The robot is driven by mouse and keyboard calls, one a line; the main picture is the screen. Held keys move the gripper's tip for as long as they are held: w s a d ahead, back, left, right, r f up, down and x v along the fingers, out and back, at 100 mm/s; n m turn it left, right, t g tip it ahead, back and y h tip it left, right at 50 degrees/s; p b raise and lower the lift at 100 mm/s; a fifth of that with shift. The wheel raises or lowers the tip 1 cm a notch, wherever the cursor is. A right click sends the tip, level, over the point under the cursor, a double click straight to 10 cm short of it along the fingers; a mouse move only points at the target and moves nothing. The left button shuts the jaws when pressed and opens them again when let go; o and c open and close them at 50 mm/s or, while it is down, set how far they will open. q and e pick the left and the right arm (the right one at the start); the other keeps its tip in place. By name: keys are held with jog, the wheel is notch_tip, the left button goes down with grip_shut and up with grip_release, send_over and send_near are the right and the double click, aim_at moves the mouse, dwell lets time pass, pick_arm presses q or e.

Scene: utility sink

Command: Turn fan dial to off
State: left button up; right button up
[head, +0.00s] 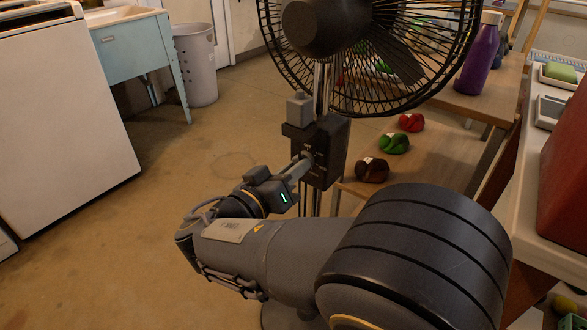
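The black fan (322,28) stands on a pole at top centre. Its dark control box (331,150) with small white markings sits on the pole below the fan head. My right gripper (303,164) comes in from below, with its grey fingers at the left part of the box's front face. The dial is hidden behind or between the fingertips, so its setting cannot be read. I cannot tell whether the fingers are closed on it or only touch it. My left gripper is not in view.
A wooden bench (405,165) with red and green objects (394,143) stands right of the fan. A purple bottle (478,60) is farther back. A white appliance (60,110), a blue sink cabinet (135,47) and a bin (196,65) stand left. Floor between is clear.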

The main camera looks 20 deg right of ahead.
grip_shut()
jog(key=shift+n+p, duration=13)
jog(key=shift+n, duration=1.9)
jog(key=shift+f, duration=0.1)
jog(key=o, duration=0.8)
grip_release()
jog(key=shift+c, duration=0.2)
